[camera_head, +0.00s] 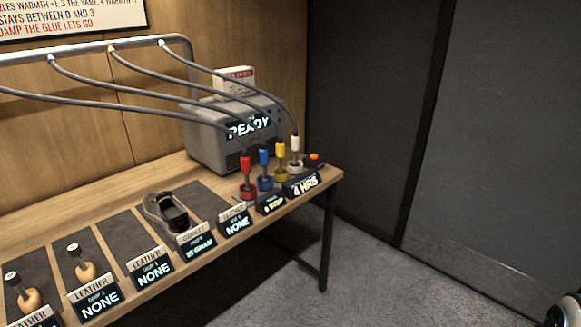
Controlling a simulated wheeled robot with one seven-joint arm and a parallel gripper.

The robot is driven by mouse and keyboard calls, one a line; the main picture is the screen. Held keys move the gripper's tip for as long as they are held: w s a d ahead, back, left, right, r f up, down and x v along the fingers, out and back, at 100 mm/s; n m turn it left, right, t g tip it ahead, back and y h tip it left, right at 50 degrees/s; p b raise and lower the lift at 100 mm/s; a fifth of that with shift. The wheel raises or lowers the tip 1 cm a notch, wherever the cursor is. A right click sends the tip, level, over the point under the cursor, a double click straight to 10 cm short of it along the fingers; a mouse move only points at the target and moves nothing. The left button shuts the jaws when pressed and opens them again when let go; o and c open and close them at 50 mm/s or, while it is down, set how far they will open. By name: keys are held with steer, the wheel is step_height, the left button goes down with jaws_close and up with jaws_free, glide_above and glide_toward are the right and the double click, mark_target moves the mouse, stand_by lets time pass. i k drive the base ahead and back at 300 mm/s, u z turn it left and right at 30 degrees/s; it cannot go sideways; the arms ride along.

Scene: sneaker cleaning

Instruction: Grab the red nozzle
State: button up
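The red nozzle (246,167) stands upright in a red holder (248,193) near the right end of the wooden table (180,160). It is the leftmost of a row of coloured nozzles, with the blue nozzle (264,158) close beside it on the right. A grey hose runs from above to its top.
Yellow (281,149) and white (295,145) nozzles stand farther right. A grey machine (215,140) reading READY is behind them. Hoses hang from an overhead rail (95,50). Display signs line the front edge; a sneaker (165,213) lies on a mat. The floor (400,275) at right is clear.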

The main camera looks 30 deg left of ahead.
mark_target(245, 160)
steer(key=u, duration=0.3)
steer(key=i, duration=1.5)
steer(key=u, duration=1.45)
steer(key=i, duration=0.85)
steer(key=u, duration=1.05)
steer(key=i, duration=0.3)
steer(key=u, duration=0.2)
